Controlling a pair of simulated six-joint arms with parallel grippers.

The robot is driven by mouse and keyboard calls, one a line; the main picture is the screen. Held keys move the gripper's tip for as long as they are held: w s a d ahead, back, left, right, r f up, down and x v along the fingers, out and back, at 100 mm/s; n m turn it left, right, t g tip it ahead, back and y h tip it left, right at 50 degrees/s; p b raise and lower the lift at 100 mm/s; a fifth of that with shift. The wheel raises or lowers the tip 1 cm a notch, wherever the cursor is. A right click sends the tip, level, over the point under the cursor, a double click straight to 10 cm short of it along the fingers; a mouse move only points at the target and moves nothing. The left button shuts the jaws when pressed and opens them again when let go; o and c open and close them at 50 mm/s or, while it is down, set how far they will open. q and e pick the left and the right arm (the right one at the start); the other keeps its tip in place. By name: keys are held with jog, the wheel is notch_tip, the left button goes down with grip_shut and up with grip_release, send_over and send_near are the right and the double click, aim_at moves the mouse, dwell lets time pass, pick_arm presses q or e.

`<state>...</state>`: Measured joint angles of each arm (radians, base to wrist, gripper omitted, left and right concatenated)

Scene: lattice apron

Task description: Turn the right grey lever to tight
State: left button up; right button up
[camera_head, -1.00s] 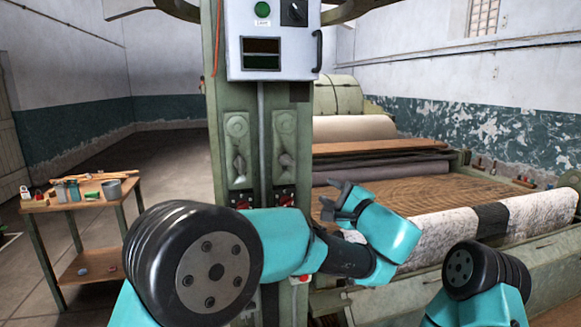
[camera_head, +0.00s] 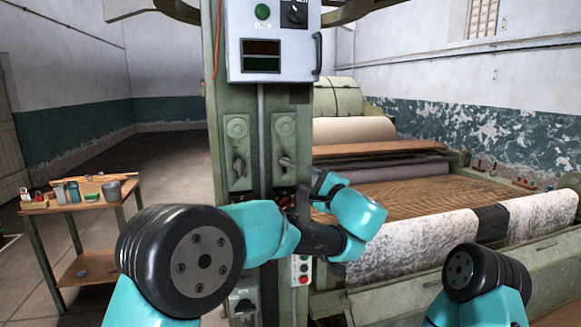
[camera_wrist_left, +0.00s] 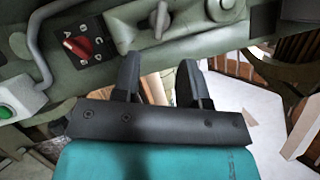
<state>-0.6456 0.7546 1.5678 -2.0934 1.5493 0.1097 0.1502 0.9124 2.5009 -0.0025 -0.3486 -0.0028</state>
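The right grey lever (camera_head: 287,163) sits on a green plate on the machine's pillar and looks slanted. The left grey lever (camera_head: 239,166) is on the plate beside it and hangs about upright. My left gripper (camera_head: 320,184) is just to the right of and below the right lever, apart from it. In the left wrist view, my left gripper (camera_wrist_left: 158,68) is open, with nothing between its fingers. A grey lever (camera_wrist_left: 160,18), apparently the right one, lies just beyond the fingertips there. My right gripper is out of view.
A red selector (camera_wrist_left: 78,45) with letters sits near the lever. A control box (camera_head: 268,45) is above the levers and a push-button box (camera_head: 301,269) below. Fabric rolls (camera_head: 440,235) lie to the right. A small wooden table (camera_head: 80,205) stands at left.

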aim_at(289, 164)
pick_arm(q)
jog(key=x, duration=0.9)
jog(key=shift+w+a, duration=0.15)
jog(key=shift+c, duration=0.4)
grip_shut()
